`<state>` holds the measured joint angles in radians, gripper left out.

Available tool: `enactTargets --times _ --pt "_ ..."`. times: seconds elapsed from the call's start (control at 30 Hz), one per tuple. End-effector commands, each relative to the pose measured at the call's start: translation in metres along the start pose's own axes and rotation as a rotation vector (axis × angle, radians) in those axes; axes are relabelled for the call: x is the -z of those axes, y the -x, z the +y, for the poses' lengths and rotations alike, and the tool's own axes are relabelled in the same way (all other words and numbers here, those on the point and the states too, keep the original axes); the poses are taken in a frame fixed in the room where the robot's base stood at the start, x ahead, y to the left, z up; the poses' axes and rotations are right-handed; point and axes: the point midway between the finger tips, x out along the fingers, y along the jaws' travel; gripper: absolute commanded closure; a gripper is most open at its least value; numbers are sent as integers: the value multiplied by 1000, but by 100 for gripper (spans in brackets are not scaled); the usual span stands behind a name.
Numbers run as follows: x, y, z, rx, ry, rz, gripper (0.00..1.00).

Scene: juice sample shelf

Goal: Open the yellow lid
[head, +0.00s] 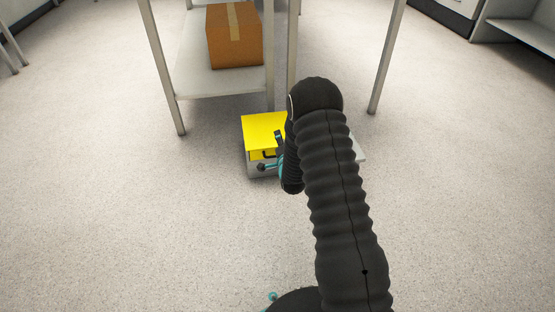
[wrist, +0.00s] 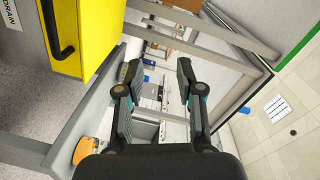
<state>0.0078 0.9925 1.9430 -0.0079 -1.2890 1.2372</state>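The yellow lid (head: 262,127) tops a low grey box (head: 256,171) on the floor, and looks shut. A black handle (head: 268,154) is on its front. In the wrist view, the yellow lid (wrist: 98,35) fills the upper left, with the black handle (wrist: 55,35) and a label reading "DRAIN" beside it. My gripper (wrist: 158,72) is open, with nothing between its fingers. In the head view, my gripper (head: 270,151) is in front of the box near the handle. My arm hides the right part of the lid and box.
A grey metal shelf (head: 195,75) stands behind the box, with a cardboard box (head: 235,38) on it. Its legs rise close behind the lid. The floor (head: 130,220) is clear to the left and in front. An orange item (wrist: 92,150) shows low in the wrist view.

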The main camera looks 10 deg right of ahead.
Motion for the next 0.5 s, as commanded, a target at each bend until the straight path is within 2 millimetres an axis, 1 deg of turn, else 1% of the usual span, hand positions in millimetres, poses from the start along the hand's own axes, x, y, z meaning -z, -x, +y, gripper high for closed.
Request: enactTargets --times 0.03,0.2,0.33,0.4,0.5 --pt "-10 2 28 19 -35 6 63" --pt "-31 18 90 117 -160 30 63" --pt "-44 37 128 184 -240 40 63" --pt "-50 46 143 215 -274 43 63" --pt "-54 57 158 246 -309 45 63"
